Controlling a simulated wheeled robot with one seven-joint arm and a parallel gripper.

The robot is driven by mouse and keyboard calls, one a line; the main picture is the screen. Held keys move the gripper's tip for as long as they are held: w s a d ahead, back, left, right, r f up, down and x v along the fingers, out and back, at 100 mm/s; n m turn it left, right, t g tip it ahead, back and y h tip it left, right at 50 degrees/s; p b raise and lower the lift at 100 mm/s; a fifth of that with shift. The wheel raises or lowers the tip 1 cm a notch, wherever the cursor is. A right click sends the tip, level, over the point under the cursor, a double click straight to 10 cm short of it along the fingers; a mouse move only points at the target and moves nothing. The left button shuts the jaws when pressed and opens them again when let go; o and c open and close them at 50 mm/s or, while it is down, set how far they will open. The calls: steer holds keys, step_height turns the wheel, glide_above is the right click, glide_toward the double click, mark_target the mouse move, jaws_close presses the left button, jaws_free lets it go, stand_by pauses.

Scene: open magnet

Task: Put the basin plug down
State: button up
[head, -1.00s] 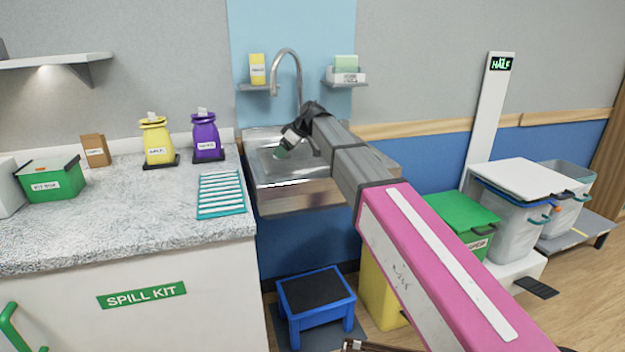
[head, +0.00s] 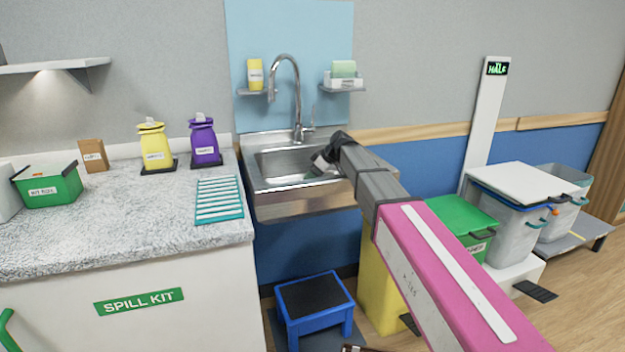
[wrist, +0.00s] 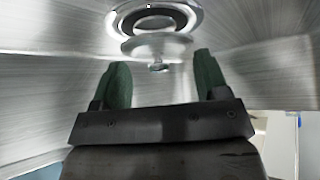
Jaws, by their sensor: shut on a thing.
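In the wrist view the basin plug (wrist: 157,46), a pale metallic disc with a small knob, is between and just beyond the green fingertips of my gripper (wrist: 160,65). My gripper is shut on the plug. The round drain (wrist: 155,18) with its dark ring lies just past the plug; whether the plug touches it I cannot tell. In the head view my gripper (head: 320,164) is down in the right part of the steel sink (head: 290,203). The plug is hidden there.
A tall tap (head: 298,95) stands behind the sink. A ribbed rack (head: 219,200) lies on the counter (head: 120,215) to the left, beside purple (head: 204,142) and yellow (head: 155,148) containers. A blue step stool (head: 315,300) stands below. The counter's front is clear.

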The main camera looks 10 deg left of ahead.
steer(key=shift+f, duration=0.85)
steer(key=o, duration=1)
steer(key=v, duration=1.2)
steer(key=shift+r, duration=0.1)
